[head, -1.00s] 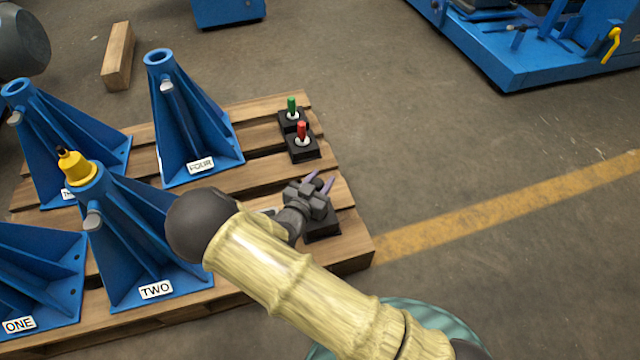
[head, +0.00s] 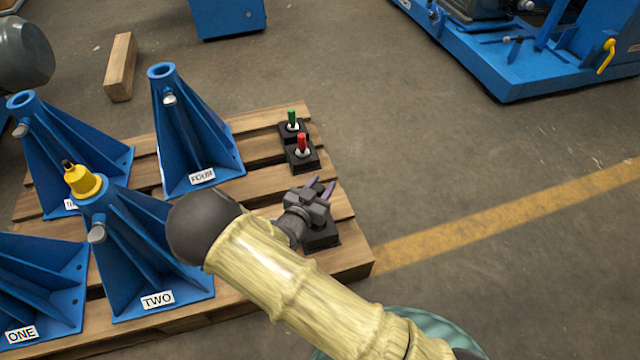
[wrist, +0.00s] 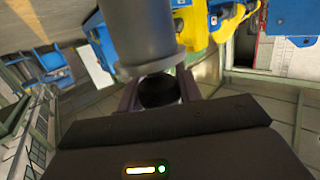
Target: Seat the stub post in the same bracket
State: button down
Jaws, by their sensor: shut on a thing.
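My gripper (head: 320,187) is over the right part of the pallet, just above a black holder block (head: 322,236). In the wrist view its fingers are closed around a round black knob (wrist: 160,91). A thick grey cylinder with a collar (wrist: 142,38) stands right beyond the knob; this looks like the stub post, though I cannot tell if knob and cylinder are one piece. The post cannot be made out in the head view.
Bracket FOUR (head: 190,130) stands behind with an open round top. Another blue bracket (head: 55,140) and bracket ONE (head: 40,290) are at left. A green post (head: 292,116) and a red post (head: 301,142) stand in black blocks on the pallet (head: 255,171).

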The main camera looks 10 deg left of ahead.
jog(key=w+d+r+p, duration=0.2)
jog(key=d+r+p, duration=0.2)
jog(key=d, duration=0.5)
jog(key=w+d+r+p, duration=0.2)
jog(key=d+r+p, duration=0.3)
jog(key=d+r, duration=0.3)
jog(key=w+d+r+h+p, duration=0.1)
jog(key=d+r+p, duration=0.4)
jog(key=d, duration=0.6)
jog(key=shift+w+d+r+m, duration=0.35)
jog(key=shift+w+r+m, duration=0.05)
jog(key=shift+w+r, duration=0.45)
